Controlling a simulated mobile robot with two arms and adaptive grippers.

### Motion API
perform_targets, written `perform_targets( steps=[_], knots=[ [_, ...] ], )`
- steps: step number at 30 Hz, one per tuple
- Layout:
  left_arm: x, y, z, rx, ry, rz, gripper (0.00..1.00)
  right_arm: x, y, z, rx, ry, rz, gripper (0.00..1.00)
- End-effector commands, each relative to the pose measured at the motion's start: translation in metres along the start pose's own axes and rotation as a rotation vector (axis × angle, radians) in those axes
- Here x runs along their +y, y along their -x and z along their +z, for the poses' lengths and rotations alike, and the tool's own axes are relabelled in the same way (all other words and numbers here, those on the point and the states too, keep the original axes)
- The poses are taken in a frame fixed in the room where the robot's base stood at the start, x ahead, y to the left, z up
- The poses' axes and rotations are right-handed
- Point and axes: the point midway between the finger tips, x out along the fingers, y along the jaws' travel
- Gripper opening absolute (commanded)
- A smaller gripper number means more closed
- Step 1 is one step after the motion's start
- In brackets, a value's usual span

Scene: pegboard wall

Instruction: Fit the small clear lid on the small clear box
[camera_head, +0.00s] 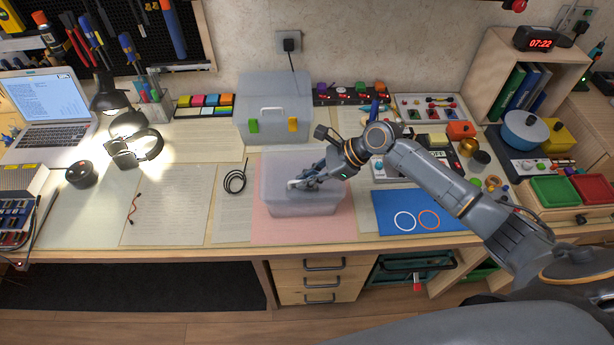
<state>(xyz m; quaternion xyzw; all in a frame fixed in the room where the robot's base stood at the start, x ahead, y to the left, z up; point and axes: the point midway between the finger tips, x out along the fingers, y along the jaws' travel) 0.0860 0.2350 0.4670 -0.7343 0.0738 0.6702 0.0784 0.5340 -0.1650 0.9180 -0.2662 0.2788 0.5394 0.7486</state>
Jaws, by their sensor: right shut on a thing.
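The small clear box (290,206) stands upright on a pink mat (263,229) at the front middle of the bench. My right gripper (298,184) reaches in from the right over the box, fingers down at its top. It is shut on what looks like the pale handle of the small clear lid (283,165). The lid lies over the box top, lined up with it as far as I can see. Lid and box blend together, so I cannot tell whether the lid is seated or just above the rim. My left gripper is out of view.
A larger clear case (272,108) with a handle and coloured latches stands behind. A coiled black cable (235,181) lies left of the box. A blue mat (421,212) with two rings lies right, under my right arm. Papers (167,205) lie flat on the left.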

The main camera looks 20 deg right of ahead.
Motion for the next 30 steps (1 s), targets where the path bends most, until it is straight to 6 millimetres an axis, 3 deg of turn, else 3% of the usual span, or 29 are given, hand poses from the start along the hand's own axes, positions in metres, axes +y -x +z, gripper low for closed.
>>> perform_targets(
  steps=[30],
  knots=[
    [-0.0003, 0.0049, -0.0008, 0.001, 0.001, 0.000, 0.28, 0.0011, -0.0067, -0.0061, -0.001, -0.001, 0.000, 0.00]
  ],
)
